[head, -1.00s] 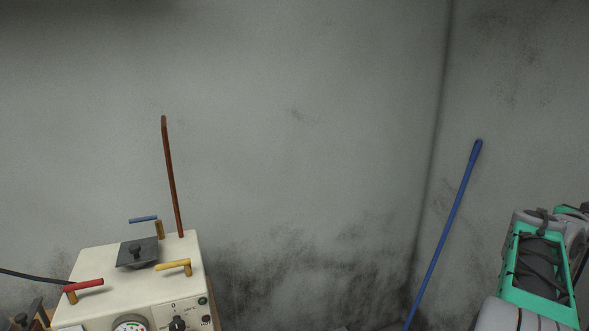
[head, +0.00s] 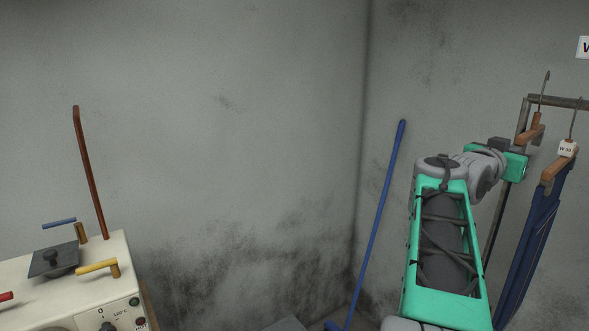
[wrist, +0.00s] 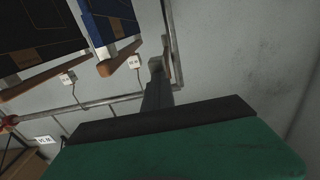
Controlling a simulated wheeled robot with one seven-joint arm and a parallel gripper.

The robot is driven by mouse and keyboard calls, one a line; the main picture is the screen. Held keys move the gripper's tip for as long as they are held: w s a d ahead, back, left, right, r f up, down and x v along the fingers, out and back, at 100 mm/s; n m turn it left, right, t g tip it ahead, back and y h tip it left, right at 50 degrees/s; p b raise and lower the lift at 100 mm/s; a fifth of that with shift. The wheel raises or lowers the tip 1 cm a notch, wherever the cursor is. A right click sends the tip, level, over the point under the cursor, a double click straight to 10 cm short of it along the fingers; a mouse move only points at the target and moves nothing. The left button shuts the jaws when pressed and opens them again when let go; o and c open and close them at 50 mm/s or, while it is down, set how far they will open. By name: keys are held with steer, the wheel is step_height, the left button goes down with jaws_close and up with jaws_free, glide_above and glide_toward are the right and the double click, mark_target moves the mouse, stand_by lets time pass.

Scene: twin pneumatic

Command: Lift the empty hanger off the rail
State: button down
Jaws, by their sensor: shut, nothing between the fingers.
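The empty hanger (head: 531,134) is a brown wooden bar on a thin wire hook, on the grey rail (head: 562,101) at the right of the head view. No garment shows on it. My gripper is shut and empty; in the wrist view its dark fingers (wrist: 156,68) point up toward the rail's upright post. In the head view its green body is just below and left of the empty hanger, and the fingertips are hard to make out. Whether they touch the hanger cannot be told. A brown sliver behind the fingers in the wrist view may be this hanger.
A hanger with dark blue trousers (head: 537,225) and a W 30 tag hangs right of the empty one. The wrist view shows tagged garments (wrist: 106,22) at upper left. A blue pole (head: 378,215) leans in the corner. A cream machine (head: 85,270) stands at left.

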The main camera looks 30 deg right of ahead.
steer(key=shift+w+a, duration=0.1)
steer(key=shift+a, duration=0.3)
steer(key=c, duration=1.7)
jaws_free()
steer(key=shift+f, duration=0.2)
